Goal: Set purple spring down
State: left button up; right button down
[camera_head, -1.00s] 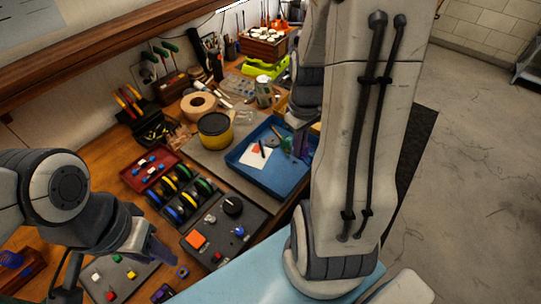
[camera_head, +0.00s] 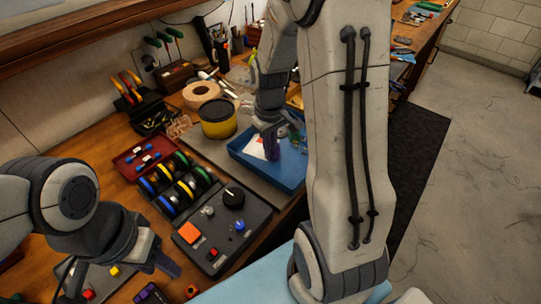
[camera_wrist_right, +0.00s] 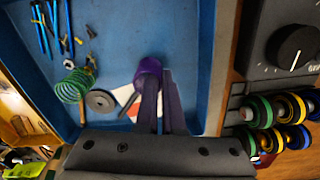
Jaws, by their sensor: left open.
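The purple spring (camera_wrist_right: 149,69) is at the fingertips of my right gripper (camera_wrist_right: 158,95) in the right wrist view, over the blue tray (camera_wrist_right: 205,60). The fingers are close together with the spring held at their tips. In the head view my right gripper (camera_head: 271,143) reaches down into the blue tray (camera_head: 240,146), and the spring is hard to tell from the fingers. My left gripper (camera_head: 168,262) is open and empty above the bench at the lower left.
In the tray lie a green spring (camera_wrist_right: 70,90), a grey disc (camera_wrist_right: 100,101), white paper (camera_wrist_right: 125,85) and several blue tools. A control box (camera_head: 222,228) and a rack of coloured wheels (camera_head: 176,186) stand left of the tray. A yellow tin (camera_head: 218,120) stands behind.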

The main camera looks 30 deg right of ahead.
jog(key=shift+f, duration=0.15)
jog(key=c, duration=1)
grip_release()
jog(key=shift+c, duration=0.2)
